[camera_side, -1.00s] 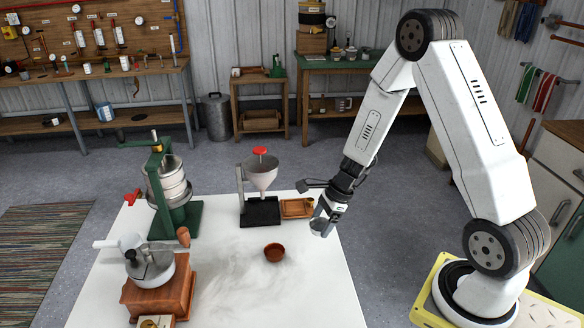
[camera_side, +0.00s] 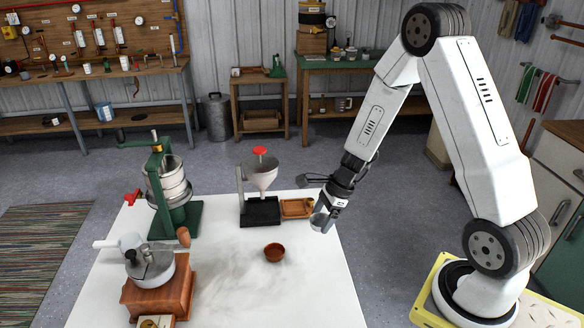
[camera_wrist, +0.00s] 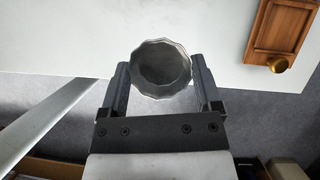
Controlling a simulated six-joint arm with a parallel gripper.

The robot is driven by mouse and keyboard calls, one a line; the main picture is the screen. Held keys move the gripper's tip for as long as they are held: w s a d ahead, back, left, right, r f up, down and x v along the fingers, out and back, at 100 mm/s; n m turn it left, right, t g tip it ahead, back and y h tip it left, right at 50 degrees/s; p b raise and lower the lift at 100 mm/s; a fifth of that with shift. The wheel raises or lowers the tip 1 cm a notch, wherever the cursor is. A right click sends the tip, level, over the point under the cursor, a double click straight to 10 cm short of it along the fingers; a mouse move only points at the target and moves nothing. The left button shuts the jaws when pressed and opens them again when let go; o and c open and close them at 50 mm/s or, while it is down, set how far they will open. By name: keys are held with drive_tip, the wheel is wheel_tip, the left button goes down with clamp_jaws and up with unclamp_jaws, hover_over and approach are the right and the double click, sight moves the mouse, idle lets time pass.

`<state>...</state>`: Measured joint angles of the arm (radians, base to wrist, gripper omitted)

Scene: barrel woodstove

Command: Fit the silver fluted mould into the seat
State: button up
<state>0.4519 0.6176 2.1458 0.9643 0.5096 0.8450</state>
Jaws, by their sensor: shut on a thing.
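The silver fluted mould (camera_side: 318,223) is held between the fingers of my gripper (camera_side: 323,213), above the right edge of the white table. In the wrist view the mould (camera_wrist: 161,68) shows its scalloped rim and hollow inside, with one finger of my gripper (camera_wrist: 161,85) on each side. A small reddish-brown round dish (camera_side: 274,252) stands on the table, left of and nearer the camera than the mould. It looks like the seat, but its inside is too small to make out. The dish does not show in the wrist view.
A green press (camera_side: 170,195) and a wooden grinder (camera_side: 160,285) occupy the left. The white table's (camera_side: 310,290) front right is clear.

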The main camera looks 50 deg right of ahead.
drive_tip(key=w+d+r+m+t+h, duration=0.1)
drive_tip(key=w+d+r+m+h, duration=0.1)
drive_tip(key=m, duration=0.6)
drive_tip(key=shift+w+d+r+t+h, duration=0.15)
drive_tip(key=shift+d+r+t+h, duration=0.3)
drive_tip(key=shift+d+r, duration=1.1)
drive_tip(key=shift+w+d+f, duration=0.1)
drive_tip(key=shift+d+f, duration=0.05)
drive_tip(key=shift+f, duration=0.05)
approach(292, 206)
drive_tip(key=shift+w+a+f, duration=0.6)
drive_tip(key=shift+w+d+f, duration=0.1)
drive_tip(key=shift+w+f, duration=0.3)
drive_tip(key=shift+f, duration=0.05)
drive_tip(key=shift+w+d+f, duration=0.1)
drive_tip(key=shift+w+f, duration=0.1)
drive_tip(key=shift+f, duration=1.6)
